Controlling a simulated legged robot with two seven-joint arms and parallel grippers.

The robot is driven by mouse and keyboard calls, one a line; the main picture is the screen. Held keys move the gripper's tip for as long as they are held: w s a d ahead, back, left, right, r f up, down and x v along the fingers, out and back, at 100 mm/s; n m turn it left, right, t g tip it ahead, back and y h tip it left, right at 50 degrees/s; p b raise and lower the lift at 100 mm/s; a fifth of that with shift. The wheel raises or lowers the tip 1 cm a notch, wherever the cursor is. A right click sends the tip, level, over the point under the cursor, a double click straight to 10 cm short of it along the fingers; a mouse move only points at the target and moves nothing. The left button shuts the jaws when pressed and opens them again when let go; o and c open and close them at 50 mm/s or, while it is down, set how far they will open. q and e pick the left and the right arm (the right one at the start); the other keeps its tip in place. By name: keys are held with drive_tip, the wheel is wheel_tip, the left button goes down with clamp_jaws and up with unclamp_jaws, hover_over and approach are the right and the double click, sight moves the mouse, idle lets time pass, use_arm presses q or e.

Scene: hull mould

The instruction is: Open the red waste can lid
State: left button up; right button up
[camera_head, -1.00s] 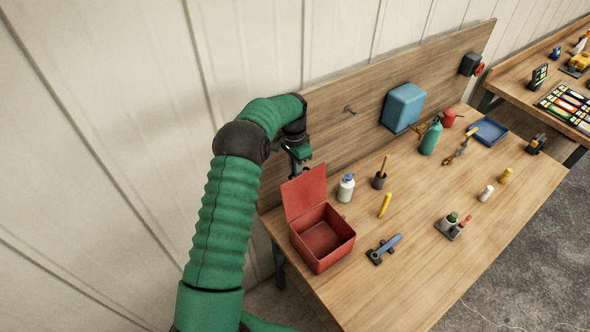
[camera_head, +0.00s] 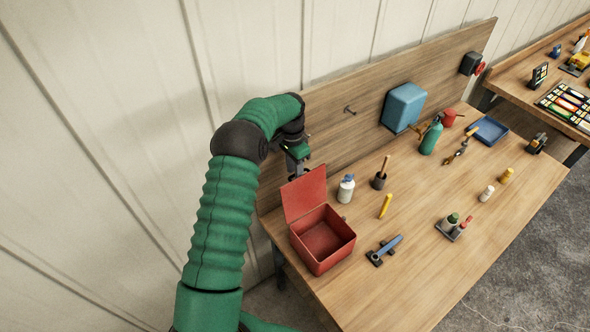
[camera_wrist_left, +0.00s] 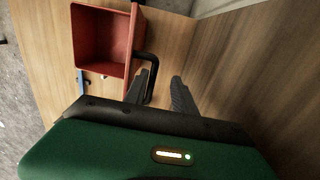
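The red waste can (camera_head: 322,240) stands at the near left end of the workbench. Its red lid (camera_head: 304,194) is raised, standing roughly upright and leaning back at the hinge side. The open box (camera_wrist_left: 100,42) and the lid edge-on (camera_wrist_left: 131,45) show in the left wrist view, with a black handle (camera_wrist_left: 154,66) on the lid's outer face. My left gripper (camera_head: 298,172) is behind the lid. In the left wrist view its fingers (camera_wrist_left: 159,80) are apart, the handle lying between them close to the left finger. My right gripper is not in view.
A white bottle (camera_head: 346,188), a dark cup with a brush (camera_head: 379,180), a yellow marker (camera_head: 385,206) and a blue-handled tool (camera_head: 385,249) are near the can. The wooden backboard (camera_head: 345,135) rises close behind my left gripper.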

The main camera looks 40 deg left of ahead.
use_arm(q)
drive_tip(key=shift+d+r, duration=0.1)
drive_tip(key=shift+d, duration=0.1)
wheel_tip(320, 180, up, 17)
drive_tip(key=a+b, duration=0.1)
drive_tip(key=b, duration=0.1)
drive_tip(key=shift+w+a, duration=0.15)
drive_tip(key=shift+w, duration=0.05)
drive_tip(key=shift+a+f, duration=0.1)
drive_tip(key=shift+f, duration=0.1)
